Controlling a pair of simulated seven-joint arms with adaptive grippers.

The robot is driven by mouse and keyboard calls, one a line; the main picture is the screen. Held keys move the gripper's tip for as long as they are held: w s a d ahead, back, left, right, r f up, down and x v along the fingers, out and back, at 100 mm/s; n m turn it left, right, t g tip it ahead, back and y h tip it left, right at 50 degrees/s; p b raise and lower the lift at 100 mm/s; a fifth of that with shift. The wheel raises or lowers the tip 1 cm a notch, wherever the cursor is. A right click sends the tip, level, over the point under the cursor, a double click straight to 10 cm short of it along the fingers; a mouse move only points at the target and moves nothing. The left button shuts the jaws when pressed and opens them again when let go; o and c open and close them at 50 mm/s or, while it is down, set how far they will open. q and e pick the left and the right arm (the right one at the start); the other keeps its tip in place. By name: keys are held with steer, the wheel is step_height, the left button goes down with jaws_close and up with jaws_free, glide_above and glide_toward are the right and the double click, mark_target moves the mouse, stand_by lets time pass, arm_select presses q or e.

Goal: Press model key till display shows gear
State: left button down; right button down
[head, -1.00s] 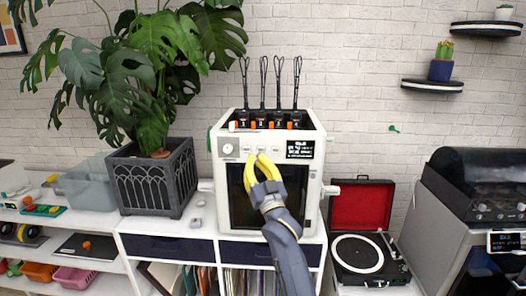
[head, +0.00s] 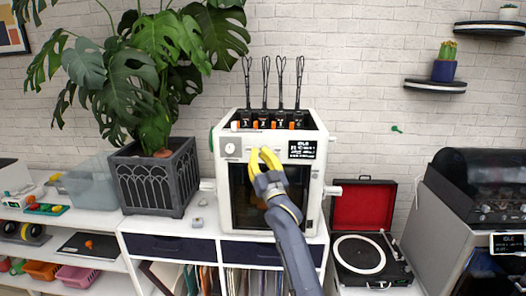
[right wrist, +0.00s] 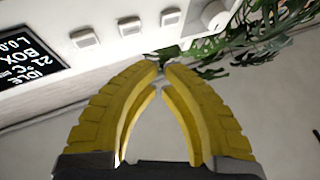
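The white 3D printer (head: 322,170) stands on the white shelf unit, with a row of three small keys on its front panel between a round knob (head: 229,148) and a dark display (head: 302,150). In the right wrist view the keys (right wrist: 130,27) show as pale raised blocks; their labels cannot be read. The display (right wrist: 22,48) there reads IDLE, 21 °C and BOX, with a further line partly cut off. My right gripper (head: 264,155) has yellow fingers that meet at the tips (right wrist: 163,70), empty, just in front of the key row; contact is not visible. My left gripper is out of view.
A large plant in a dark planter (head: 158,182) stands left of the printer. A turntable with a red lid (head: 362,206) sits to the right, beside a grey machine (head: 440,225). Cables rise from the printer's top.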

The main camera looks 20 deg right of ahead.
mark_target(257, 140)
steer(key=shift+w+d, duration=0.3)
steer(key=shift+w, duration=0.4)
steer(key=shift+w+d, duration=0.25)
steer(key=shift+w, duration=0.45)
steer(key=shift+w, duration=0.15)
stand_by(0.6)
steer(key=shift+w+d, duration=0.15)
steer(key=shift+w, duration=0.1)
steer(key=shift+w+d, duration=0.15)
steer(key=shift+w, duration=0.2)
stand_by(0.8)
steer(key=shift+s, duration=0.2)
stand_by(0.3)
steer(key=shift+s+a, duration=0.3)
steer(key=shift+s, duration=0.25)
steer(key=shift+s+a, duration=0.3)
steer(key=shift+s, duration=0.5)
steer(key=shift+s+a, duration=0.3)
steer(key=shift+s, duration=0.45)
steer(key=shift+s+a, duration=0.3)
steer(key=shift+s, duration=0.5)
